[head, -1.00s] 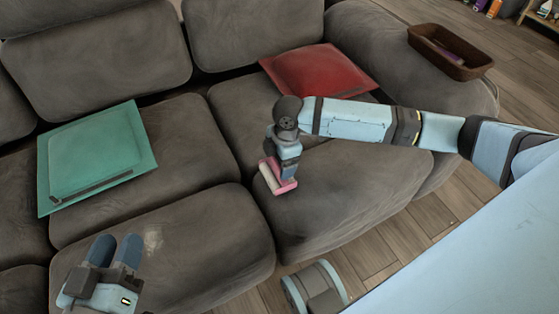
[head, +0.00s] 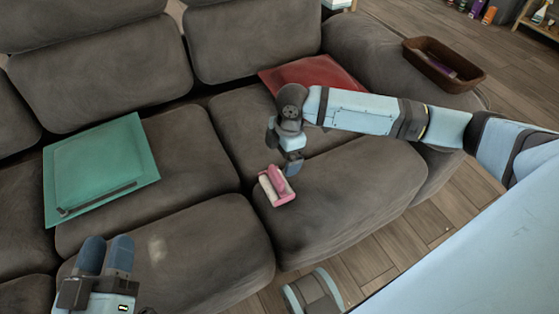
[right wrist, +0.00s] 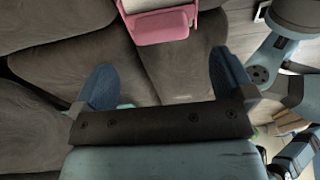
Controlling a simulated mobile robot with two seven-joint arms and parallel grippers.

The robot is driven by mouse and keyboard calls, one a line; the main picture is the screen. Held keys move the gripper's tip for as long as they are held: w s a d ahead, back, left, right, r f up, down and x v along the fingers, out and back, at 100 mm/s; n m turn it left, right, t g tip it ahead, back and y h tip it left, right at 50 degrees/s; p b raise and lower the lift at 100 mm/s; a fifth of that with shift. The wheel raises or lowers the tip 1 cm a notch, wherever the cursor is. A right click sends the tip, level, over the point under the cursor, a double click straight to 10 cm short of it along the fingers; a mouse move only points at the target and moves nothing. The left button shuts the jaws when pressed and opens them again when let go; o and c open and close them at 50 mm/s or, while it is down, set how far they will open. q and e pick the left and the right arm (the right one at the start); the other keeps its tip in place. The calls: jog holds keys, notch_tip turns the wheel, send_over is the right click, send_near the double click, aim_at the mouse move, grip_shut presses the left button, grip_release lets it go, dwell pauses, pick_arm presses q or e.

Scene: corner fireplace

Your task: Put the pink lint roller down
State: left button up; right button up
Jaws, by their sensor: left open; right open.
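The pink lint roller (head: 278,186), with a pale roll, lies on the front of the right sofa seat cushion (head: 335,190). My right gripper (head: 286,166) is just above and behind it. In the right wrist view, the lint roller (right wrist: 160,22) shows at the top edge, beyond the open fingers of my right gripper (right wrist: 160,88), with nothing between them. My left gripper (head: 107,255) is open and empty over the left front cushion, at the lower left.
A green cushion (head: 98,165) lies on the left seat and a red cushion (head: 312,73) at the back right. A brown basket (head: 440,66) with items in it sits on the right armrest. Wooden floor (head: 440,205) shows in front of the sofa.

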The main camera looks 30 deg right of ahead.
notch_tip(320, 180, up, 4)
jog(key=p, duration=0.1)
jog(key=s+a+r+m+t+y, duration=0.1)
jog(key=s+a+m+t+y, duration=0.2)
jog(key=a, duration=0.6)
jog(key=s+a+r+m+t+y, duration=0.1)
jog(key=s+a+t+y, duration=0.3)
jog(key=a, duration=0.6)
pick_arm(q)
notch_tip(320, 180, up, 3)
jog(key=shift+s+a+f+t, duration=0.1)
jog(key=shift+s+f+t, duration=0.05)
jog(key=shift+t, duration=0.45)
pick_arm(e)
jog(key=s+d+r+m+t, duration=0.4)
jog(key=s+r+m+t, duration=0.3)
jog(key=r+m+t, duration=0.3)
notch_tip(320, 180, up, 3)
jog(key=shift+s+d+f+t, duration=0.1)
jog(key=shift+s+d+t, duration=0.15)
jog(key=shift+t, duration=0.25)
